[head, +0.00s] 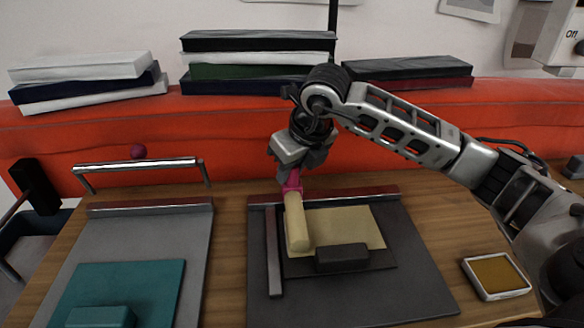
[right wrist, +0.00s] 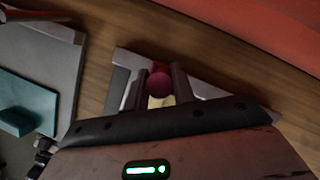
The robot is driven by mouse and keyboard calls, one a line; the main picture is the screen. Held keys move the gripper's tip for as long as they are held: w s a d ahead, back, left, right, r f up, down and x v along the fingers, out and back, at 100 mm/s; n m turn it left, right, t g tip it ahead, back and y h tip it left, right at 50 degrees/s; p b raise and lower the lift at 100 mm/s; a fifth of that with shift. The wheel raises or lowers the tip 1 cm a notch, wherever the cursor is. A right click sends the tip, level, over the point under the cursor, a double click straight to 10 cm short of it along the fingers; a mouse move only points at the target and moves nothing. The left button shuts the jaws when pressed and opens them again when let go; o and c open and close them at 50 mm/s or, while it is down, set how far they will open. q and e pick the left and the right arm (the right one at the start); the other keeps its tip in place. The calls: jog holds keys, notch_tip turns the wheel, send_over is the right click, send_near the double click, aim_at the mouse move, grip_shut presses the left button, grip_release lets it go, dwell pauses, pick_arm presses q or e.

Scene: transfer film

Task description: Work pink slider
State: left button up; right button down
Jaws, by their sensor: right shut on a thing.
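A pink knob (head: 292,184) sits at the far end of a cream roller-like bar (head: 298,225) on the right-hand dark grey board (head: 415,265). My right gripper (head: 291,176) comes down from above and is shut on the pink knob at the board's back edge. In the right wrist view the round pink top (right wrist: 160,82) shows between the two fingers, with a bit of cream below it. The fingers hide its sides. A beige sheet (head: 350,225) and a dark block (head: 342,258) lie beside the bar. My left gripper is not in view.
A small framed tray (head: 497,277) stands at right. Books (head: 260,60) line the red ledge behind.

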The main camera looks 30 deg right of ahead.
jog(key=c, duration=1.2)
grip_release()
jog(key=shift+o, duration=0.2)
jog(key=v, duration=1.6)
jog(key=shift+a, duration=0.1)
